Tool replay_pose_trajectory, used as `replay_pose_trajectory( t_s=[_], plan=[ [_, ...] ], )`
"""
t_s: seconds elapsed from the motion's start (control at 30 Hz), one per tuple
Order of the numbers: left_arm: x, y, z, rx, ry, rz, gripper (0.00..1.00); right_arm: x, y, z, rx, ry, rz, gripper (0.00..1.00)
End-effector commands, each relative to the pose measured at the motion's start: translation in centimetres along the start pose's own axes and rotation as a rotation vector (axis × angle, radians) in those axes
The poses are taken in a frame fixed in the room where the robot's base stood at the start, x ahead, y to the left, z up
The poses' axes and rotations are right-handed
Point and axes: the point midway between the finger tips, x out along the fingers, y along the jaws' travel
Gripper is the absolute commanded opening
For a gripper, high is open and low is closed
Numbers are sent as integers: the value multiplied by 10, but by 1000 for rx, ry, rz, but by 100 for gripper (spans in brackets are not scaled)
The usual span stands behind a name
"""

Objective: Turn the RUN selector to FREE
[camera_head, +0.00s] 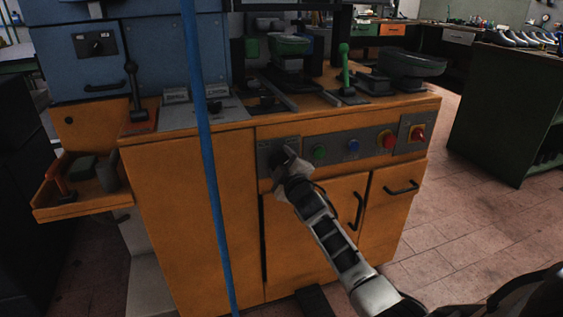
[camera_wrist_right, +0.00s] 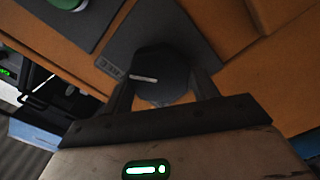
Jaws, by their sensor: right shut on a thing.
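The RUN selector is a dark round knob on a grey plate on the orange cabinet front. It shows clearly in the right wrist view (camera_wrist_right: 162,76), with a white pointer line on its face. In the head view my right gripper hides most of it, and the edge of its plate (camera_head: 264,156) shows. My right gripper (camera_head: 287,160) reaches in from the lower right and is shut on the knob, with a finger on each side in the right wrist view (camera_wrist_right: 165,92). Lettering on the plate is too blurred to read surely. My left gripper is not in view.
Right of the selector sit a green button (camera_head: 319,152), a blue button (camera_head: 353,145) and red knobs (camera_head: 389,141). Cabinet handles (camera_head: 357,211) stick out below. A blue vertical pole (camera_head: 206,150) stands in front, left of my right arm. An orange tray (camera_head: 75,207) juts out at left.

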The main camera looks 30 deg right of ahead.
Motion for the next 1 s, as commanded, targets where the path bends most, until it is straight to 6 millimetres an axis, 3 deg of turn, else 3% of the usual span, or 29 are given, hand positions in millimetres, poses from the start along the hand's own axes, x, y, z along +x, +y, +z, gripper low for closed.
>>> replay_pose_trajectory(
  t_s=[0.23,0.63,0.67,0.7,1.0],
  plan=[
    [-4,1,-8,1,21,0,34,0,-2,0,46,-2,-3,36],
    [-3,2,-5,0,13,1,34,0,-2,1,53,-2,-3,36],
    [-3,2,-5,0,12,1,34,0,-2,1,53,-2,-3,67],
    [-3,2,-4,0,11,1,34,0,-2,1,52,-2,-3,78],
    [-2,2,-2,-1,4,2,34,-1,0,0,48,-1,-1,80]
  ],
)
